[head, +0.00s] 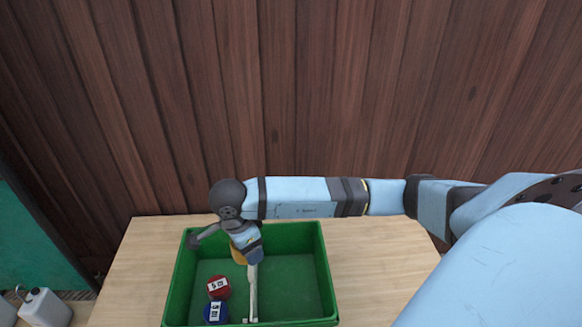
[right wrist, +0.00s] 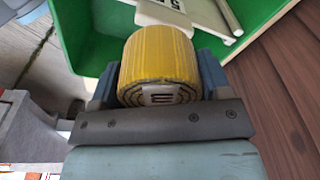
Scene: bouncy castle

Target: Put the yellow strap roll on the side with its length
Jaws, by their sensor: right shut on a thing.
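My right gripper (right wrist: 158,72) is shut on the yellow strap roll (right wrist: 158,60), with one finger on each side of it. A label with dark marks shows on the roll's near face. In the head view the right gripper (head: 250,250) points down over the green crate (head: 322,270), and a bit of the yellow roll shows beside it. A white divider (head: 252,295) runs along the crate floor. A red roll (head: 218,287) labelled 5 m and a blue roll (head: 216,313) labelled 3 m lie left of it. My left gripper is out of view.
The crate's right side (head: 290,280) looks empty. In the wrist view a white plate with dark lettering (right wrist: 168,12) lies beyond the roll. The wooden table (head: 380,270) is clear right of the crate. White jugs (head: 44,308) stand at lower left.

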